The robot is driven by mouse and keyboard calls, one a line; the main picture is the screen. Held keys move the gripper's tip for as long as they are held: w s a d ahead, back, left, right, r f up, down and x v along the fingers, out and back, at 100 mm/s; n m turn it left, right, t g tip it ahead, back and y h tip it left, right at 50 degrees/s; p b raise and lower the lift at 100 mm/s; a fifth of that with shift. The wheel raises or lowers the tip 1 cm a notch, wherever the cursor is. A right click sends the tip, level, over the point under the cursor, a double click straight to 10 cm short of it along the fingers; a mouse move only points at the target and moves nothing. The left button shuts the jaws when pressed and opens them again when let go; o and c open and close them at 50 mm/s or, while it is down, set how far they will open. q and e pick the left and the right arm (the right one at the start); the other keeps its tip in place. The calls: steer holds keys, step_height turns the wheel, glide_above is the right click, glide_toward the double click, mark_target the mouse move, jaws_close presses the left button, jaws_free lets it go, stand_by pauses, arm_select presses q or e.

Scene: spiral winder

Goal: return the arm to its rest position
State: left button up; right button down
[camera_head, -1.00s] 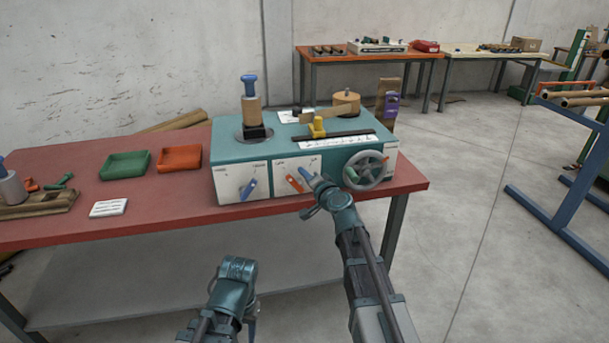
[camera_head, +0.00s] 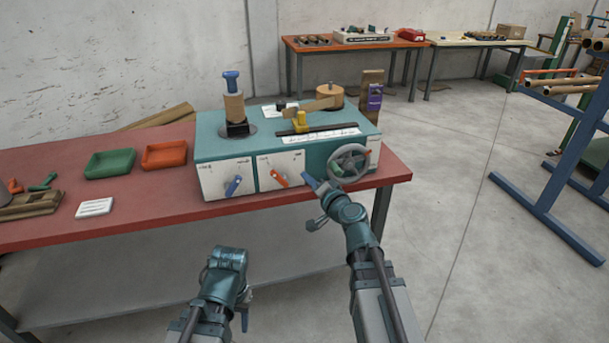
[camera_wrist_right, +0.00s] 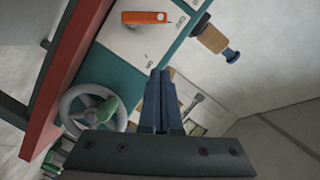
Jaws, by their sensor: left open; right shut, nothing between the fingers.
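The orange lever (camera_head: 280,179) and the grey handwheel (camera_head: 349,163) are on the winder's front; both also show in the right wrist view, the lever (camera_wrist_right: 146,17) and the wheel (camera_wrist_right: 72,118). The gripper looks apart from both. My left arm is at the lower middle; its gripper (camera_head: 243,318) points down, and its fingers are mostly hidden.
The red table (camera_head: 150,205) carries a green tray (camera_head: 110,163), an orange tray (camera_head: 164,155) and a white card (camera_head: 94,208). A blue lever (camera_head: 233,185) is on the winder's left front. A blue rack (camera_head: 560,180) stands right; the floor between is clear.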

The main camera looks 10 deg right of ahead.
steer(key=s+a+f+n+g+y+p, duration=0.2)
steer(key=s+a+n+g+p, duration=0.15)
steer(key=a, duration=0.45)
steer(key=s+a+f+n+g+y+p, duration=0.1)
steer(key=s+a+f+n+g+p, duration=0.15)
steer(key=s+a+n+g, duration=0.4)
steer(key=s+f+n+g+h+p, duration=0.1)
steer(key=s+g+h+p, duration=0.2)
steer(key=s, duration=0.5)
steer(key=s+d+f+n+g+h+p, duration=0.1)
steer(key=s+n+g+h+p, duration=0.1)
steer(key=s+h, duration=0.3)
steer(key=s+g+p, duration=0.1)
steer(key=s, duration=0.2)
steer(key=shift+s+d+f+g, duration=0.3)
steer(key=shift+s+f, duration=0.05)
steer(key=shift+f, duration=0.05)
